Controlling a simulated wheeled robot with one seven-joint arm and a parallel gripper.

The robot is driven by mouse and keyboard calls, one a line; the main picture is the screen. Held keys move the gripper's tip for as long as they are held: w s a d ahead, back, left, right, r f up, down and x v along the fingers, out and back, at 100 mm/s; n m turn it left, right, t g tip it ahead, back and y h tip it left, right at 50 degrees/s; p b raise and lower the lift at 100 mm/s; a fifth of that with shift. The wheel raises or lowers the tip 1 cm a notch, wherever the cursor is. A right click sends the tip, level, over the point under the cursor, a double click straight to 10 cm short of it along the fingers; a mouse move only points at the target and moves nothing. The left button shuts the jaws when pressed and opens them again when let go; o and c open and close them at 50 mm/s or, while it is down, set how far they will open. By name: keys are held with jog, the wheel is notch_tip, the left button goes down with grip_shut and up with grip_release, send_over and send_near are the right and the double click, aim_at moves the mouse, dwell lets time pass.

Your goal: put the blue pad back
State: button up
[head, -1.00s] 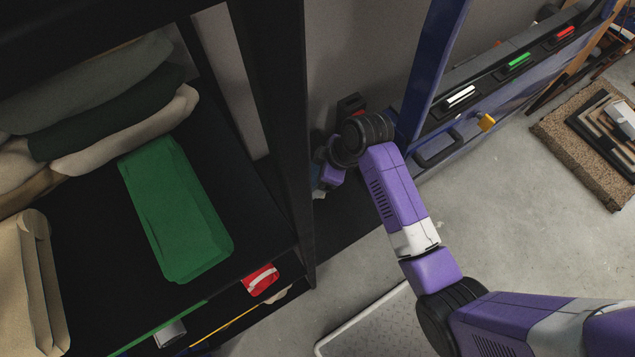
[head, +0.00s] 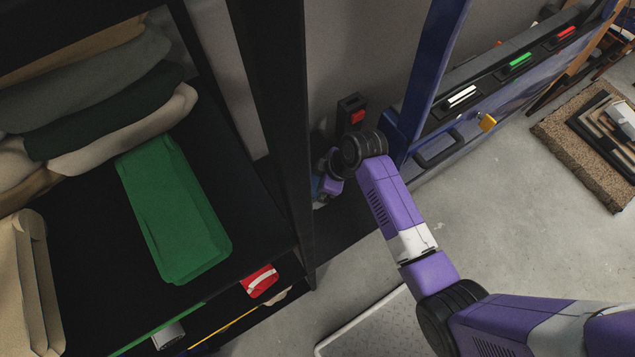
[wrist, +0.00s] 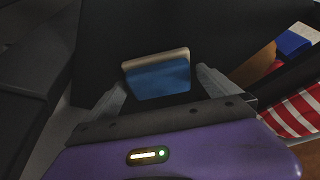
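The blue pad (wrist: 158,78), with a pale tan upper edge, shows in the wrist view between the two fingertips of my gripper (wrist: 160,80), against a dark surface. The fingers stand wide apart, one on each side of the pad. A narrow dark gap shows at the right finger; I cannot tell whether the left finger touches the pad. In the head view my gripper is low behind the black shelf post and mostly hidden. A small bluish patch shows there, too small to identify.
The black post (head: 285,130) stands close left of my wrist. The blue frame (head: 425,80) with a tool rail is on the right. A shelf holds a green cloth (head: 175,210) and folded fabrics. Red-white striped cloth (wrist: 295,110) lies right in the wrist view.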

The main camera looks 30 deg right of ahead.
jog(key=p+v, duration=0.1)
jog(key=v, duration=1.1)
jog(key=s+a+f+m+t+h, duration=0.15)
jog(key=s+a+m+t, duration=0.4)
jog(key=s, duration=0.65)
jog(key=s+d+r+m+t+h, duration=0.1)
jog(key=s+r+t, duration=0.2)
jog(key=s+r, duration=0.3)
jog(key=s+d+r+m+t, duration=0.1)
jog(key=s+r, duration=0.5)
jog(key=r, duration=0.8)
jog(key=shift+s+m+t+h, duration=0.3)
jog(key=shift+m+t, duration=0.45)
jog(key=shift+t, duration=0.4)
jog(key=shift+r, duration=0.15)
